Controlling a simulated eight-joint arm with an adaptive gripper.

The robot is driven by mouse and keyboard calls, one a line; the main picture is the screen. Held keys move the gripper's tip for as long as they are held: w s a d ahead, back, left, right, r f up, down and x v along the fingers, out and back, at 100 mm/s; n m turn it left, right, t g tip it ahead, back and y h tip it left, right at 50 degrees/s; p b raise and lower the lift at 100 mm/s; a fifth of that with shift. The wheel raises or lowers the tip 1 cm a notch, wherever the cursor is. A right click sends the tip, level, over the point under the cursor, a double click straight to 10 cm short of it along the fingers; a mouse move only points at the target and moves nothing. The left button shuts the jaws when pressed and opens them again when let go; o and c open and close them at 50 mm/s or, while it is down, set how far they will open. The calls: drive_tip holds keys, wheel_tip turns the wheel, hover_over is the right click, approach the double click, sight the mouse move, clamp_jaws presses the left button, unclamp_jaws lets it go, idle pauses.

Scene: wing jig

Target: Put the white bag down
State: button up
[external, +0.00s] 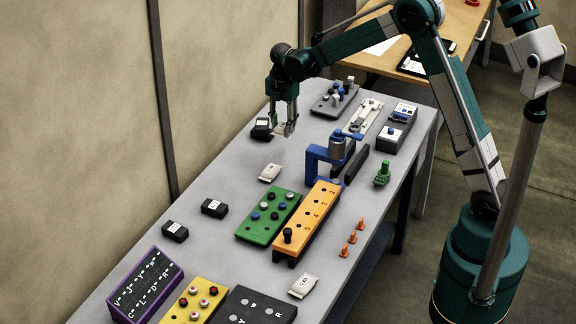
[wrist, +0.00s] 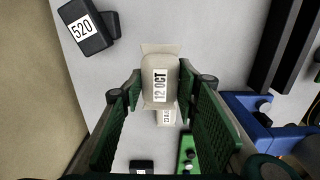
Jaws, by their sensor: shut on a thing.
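A white bag (wrist: 160,80) printed "12 OCT" sits between the green-padded fingers of my gripper (wrist: 160,95), which is shut on it. In the external view my gripper (external: 285,118) points down at the far left part of the grey table (external: 225,165), with the bag (external: 290,129) partly hidden by the fingers. The bag appears to hang above the table; the exact gap is unclear. A second white bag (external: 269,173) lies on the table, and also shows beyond the held one in the wrist view (wrist: 166,117). A third white bag (external: 303,286) lies near the front edge.
A black box marked 520 (wrist: 85,28) stands close by; it also shows in the external view (external: 262,129). A blue clamp-like fixture (external: 318,163) is to the right. Green (external: 268,217) and orange (external: 307,222) blocks stand nearer. Bare table lies around the second bag.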

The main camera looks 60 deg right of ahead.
drive_tip(key=shift+s+d, duration=0.45)
drive_tip(key=shift+d, duration=0.25)
drive_tip(key=shift+s+d, duration=0.4)
drive_tip(key=shift+d, duration=0.25)
hover_over(290, 152)
drive_tip(key=shift+f, duration=3.15)
drive_tip(key=shift+f, duration=1.85)
drive_tip(key=shift+f+b, duration=0.15)
drive_tip(key=shift+b, duration=0.2)
drive_tip(key=o, duration=0.8)
drive_tip(key=shift+o, duration=0.4)
